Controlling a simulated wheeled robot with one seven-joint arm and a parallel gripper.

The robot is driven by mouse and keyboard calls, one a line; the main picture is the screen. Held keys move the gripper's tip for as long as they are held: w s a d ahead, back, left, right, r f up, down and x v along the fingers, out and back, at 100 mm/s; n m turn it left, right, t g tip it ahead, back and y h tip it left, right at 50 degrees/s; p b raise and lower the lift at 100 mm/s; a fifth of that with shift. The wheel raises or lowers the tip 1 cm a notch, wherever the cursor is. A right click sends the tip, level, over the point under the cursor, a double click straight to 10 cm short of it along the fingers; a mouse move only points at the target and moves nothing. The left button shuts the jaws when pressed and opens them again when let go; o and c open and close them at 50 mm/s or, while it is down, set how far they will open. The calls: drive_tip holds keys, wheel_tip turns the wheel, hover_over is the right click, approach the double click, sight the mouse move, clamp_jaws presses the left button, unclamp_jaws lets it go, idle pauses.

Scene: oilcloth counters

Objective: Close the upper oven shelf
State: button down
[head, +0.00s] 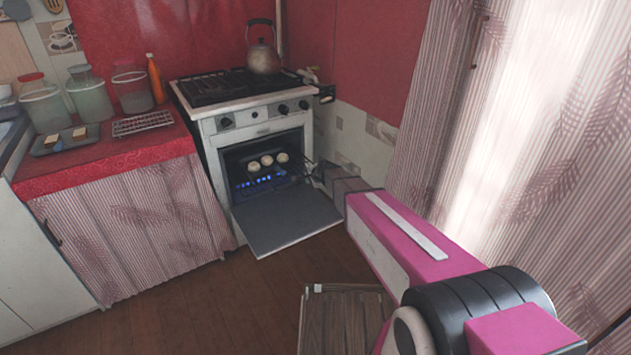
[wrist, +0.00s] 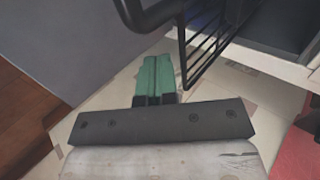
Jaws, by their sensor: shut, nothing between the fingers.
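The white oven (head: 221,143) stands at the back with its grey drop-down door (head: 288,222) open. Three pale round buns (head: 267,161) sit inside on a dark shelf, above blue flames. A black wire shelf (wrist: 207,42) shows close up in the wrist view, with its thick front bar at the top. My gripper (wrist: 156,62) has green fingers, shut and empty, just below that bar in the picture; I cannot tell if they touch it. In the head view my gripper (head: 318,172) is at the right side of the oven opening.
A kettle (head: 263,56) stands on the stove top. The red counter (head: 150,150) at left holds jars, an orange bottle (head: 155,78), a wire rack (head: 142,123) and a tray (head: 50,148). A slatted wooden stool (head: 343,322) stands in front. Pink curtains hang at right.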

sight(280, 151)
drive_tip(key=shift+w+a, duration=0.65)
drive_tip(key=shift+w, duration=0.3)
drive_tip(key=w+a, duration=0.5)
drive_tip(key=w, duration=0.2)
drive_tip(key=w+a, duration=0.5)
drive_tip(key=w, duration=0.3)
drive_tip(key=w+a, duration=0.5)
drive_tip(key=w, duration=0.2)
drive_tip(key=shift+w, duration=0.15)
